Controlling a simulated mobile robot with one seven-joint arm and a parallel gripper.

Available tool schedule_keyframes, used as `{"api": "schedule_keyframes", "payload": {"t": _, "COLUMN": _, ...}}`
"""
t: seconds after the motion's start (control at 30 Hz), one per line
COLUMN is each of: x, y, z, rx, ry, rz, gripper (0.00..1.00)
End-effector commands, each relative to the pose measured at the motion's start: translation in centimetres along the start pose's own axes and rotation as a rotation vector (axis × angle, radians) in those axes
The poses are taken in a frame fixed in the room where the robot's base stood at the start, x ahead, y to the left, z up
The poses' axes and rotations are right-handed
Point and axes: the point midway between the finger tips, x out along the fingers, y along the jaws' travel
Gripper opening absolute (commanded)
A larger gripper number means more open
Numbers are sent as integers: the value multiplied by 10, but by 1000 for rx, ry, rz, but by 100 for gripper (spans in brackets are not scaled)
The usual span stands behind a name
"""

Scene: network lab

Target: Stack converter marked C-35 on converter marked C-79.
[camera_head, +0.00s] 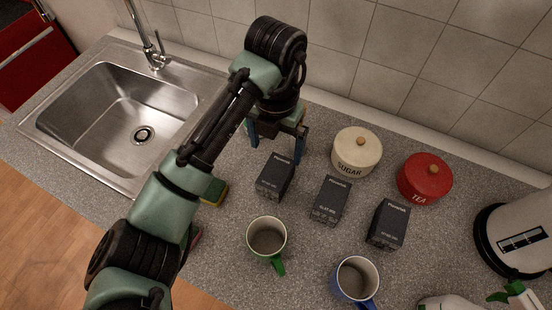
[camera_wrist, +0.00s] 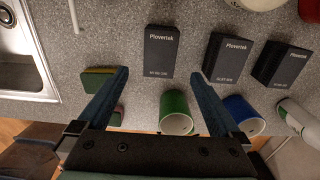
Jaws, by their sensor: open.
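Three black box-shaped converters with small white print stand in a row on the counter. In the head view they are the left converter (camera_head: 275,178), the middle converter (camera_head: 331,201) and the right converter (camera_head: 388,224). The wrist view also shows the left (camera_wrist: 160,55), middle (camera_wrist: 227,60) and right (camera_wrist: 283,66) ones. Their brand reads Plovertek; the small code lines are too small to tell which is C-35 or C-79. My gripper (camera_head: 276,148) is open and empty, just behind and above the left converter. In the wrist view its fingers (camera_wrist: 155,74) spread to either side of that converter.
A green mug (camera_head: 267,237) and a blue mug (camera_head: 355,280) stand in front of the converters. A sugar canister (camera_head: 355,155) and a red tea canister (camera_head: 425,180) stand behind. A sponge (camera_head: 215,191) lies left, near the sink (camera_head: 120,118). A kettle (camera_head: 520,232) stands far right.

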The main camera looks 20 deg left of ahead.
Motion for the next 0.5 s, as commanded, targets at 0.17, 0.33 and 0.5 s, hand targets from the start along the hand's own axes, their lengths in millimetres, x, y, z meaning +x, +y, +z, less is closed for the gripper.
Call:
{"api": "schedule_keyframes", "payload": {"t": 0.17, "x": -26, "y": 0, "z": 0, "rx": 1, "ry": -1, "rz": 2, "gripper": 100}}
{"api": "schedule_keyframes", "payload": {"t": 0.33, "x": -34, "y": 0, "z": 0, "rx": 0, "ry": 0, "rz": 1, "gripper": 100}}
{"api": "schedule_keyframes", "payload": {"t": 0.5, "x": -34, "y": 0, "z": 0, "rx": 0, "ry": 1, "rz": 0, "gripper": 100}}
